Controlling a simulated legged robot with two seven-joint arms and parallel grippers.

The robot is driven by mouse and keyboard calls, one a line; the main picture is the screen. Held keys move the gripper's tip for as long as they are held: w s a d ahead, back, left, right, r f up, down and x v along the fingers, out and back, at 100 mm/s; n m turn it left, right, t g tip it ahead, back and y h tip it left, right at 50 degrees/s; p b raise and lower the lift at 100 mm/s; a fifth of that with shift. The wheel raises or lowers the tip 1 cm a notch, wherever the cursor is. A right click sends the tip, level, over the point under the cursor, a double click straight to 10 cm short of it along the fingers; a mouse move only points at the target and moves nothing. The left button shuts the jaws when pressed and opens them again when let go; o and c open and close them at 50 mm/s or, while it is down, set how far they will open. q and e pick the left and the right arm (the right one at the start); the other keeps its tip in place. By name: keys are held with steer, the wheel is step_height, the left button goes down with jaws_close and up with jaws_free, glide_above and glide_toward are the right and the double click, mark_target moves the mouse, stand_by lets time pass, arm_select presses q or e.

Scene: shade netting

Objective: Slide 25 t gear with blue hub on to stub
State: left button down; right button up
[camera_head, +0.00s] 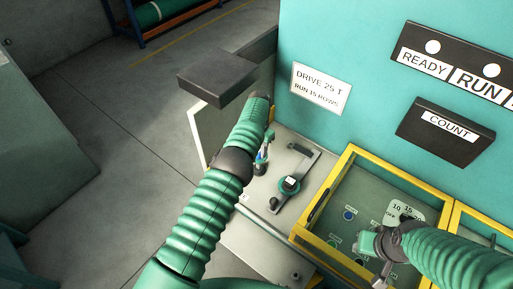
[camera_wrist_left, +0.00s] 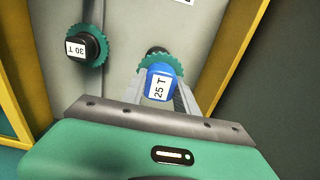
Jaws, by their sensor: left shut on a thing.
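The 25 T gear is green and toothed with a blue hub (camera_wrist_left: 160,84), seen in the left wrist view. My left gripper (camera_wrist_left: 162,92) is shut on the blue hub, one finger on each side. In the head view my left gripper (camera_head: 262,160) is mostly hidden behind my arm, with a bit of blue showing. A dark round part shows just behind the gear; the stub itself is hidden, and I cannot tell whether the gear is on it. My right gripper (camera_head: 369,243) is over the yellow-framed case; its fingers are unclear.
A 30 T gear with a black hub (camera_wrist_left: 87,47) sits left of the held gear; it also shows in the head view (camera_head: 289,185) beside a grey slotted arm (camera_head: 304,165). The yellow-framed case (camera_head: 318,203) stands to the right. A dark box (camera_head: 217,77) juts out above.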

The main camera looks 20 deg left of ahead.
arm_select(q)
steer(key=shift+w+d+f, duration=0.1)
steer(key=shift+d, duration=0.25)
steer(key=shift+d+f+b, duration=0.45)
steer(key=shift+f+b, duration=0.1)
steer(key=shift+b, duration=0.15)
steer(key=shift+d+f, duration=0.1)
steer(key=shift+f, duration=0.15)
steer(key=shift+s+a+f+b, duration=0.2)
steer(key=shift+s+f+b, duration=0.05)
steer(key=shift+f+b, duration=0.5)
steer(key=shift+a+f, duration=0.15)
steer(key=shift+f, duration=0.05)
steer(key=shift+a+f, duration=0.1)
steer(key=shift+a, duration=0.05)
steer(key=shift+d, duration=0.2)
steer(key=shift+s+d+r, duration=0.1)
steer(key=shift+d+r, duration=0.05)
steer(key=shift+r, duration=0.05)
arm_select(e)
steer(key=f, duration=0.1)
steer(key=d+f, duration=0.1)
steer(key=f, duration=0.1)
steer(key=shift+d+f, duration=0.15)
steer(key=shift+d, duration=0.05)
